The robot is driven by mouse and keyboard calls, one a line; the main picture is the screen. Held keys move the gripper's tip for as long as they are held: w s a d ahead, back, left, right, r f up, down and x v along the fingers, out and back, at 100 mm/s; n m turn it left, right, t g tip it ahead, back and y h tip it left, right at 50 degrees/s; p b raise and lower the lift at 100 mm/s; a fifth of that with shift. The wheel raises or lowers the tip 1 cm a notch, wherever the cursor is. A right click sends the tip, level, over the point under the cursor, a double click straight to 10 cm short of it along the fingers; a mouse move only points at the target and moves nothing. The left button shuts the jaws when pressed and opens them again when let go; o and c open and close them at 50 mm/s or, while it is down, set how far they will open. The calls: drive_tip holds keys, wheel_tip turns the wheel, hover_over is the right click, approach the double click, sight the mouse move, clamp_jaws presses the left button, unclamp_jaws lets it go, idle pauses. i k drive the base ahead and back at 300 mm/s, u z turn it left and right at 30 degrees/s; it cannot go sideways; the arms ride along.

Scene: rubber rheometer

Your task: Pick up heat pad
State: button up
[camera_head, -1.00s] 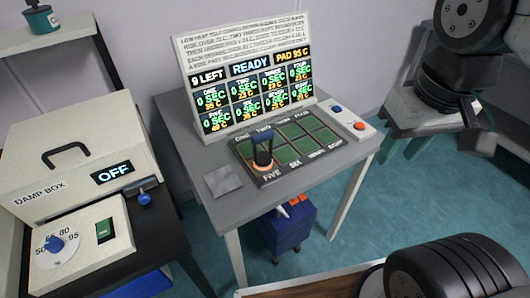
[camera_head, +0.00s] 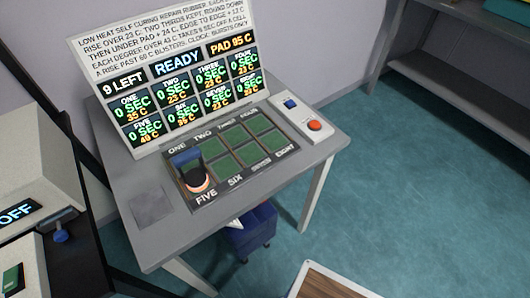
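The heat pad (camera_head: 195,178) has a dark upright handle and a base with a glowing orange rim. It stands at the FIVE end of the dark tray of green cells (camera_head: 241,172), over the front left cell. Its handle hides part of the cell behind it, near ONE. The display board (camera_head: 180,75) behind the tray reads READY, PAD 95 C and 9 LEFT. My gripper is not in this view.
The grey table (camera_head: 150,245) has a flat grey square (camera_head: 152,207) at left and a box with blue and red buttons (camera_head: 301,117) at right. A blue wheeled bin (camera_head: 252,232) is underneath. Equipment stands at far left. The teal floor (camera_head: 420,190) at right is open.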

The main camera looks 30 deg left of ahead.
sight(197, 180)
drive_tip(key=z, duration=0.25)
drive_tip(key=k, duration=0.6)
drive_tip(key=u, duration=1.35)
drive_tip(key=i, duration=0.5)
drive_tip(key=z, duration=0.05)
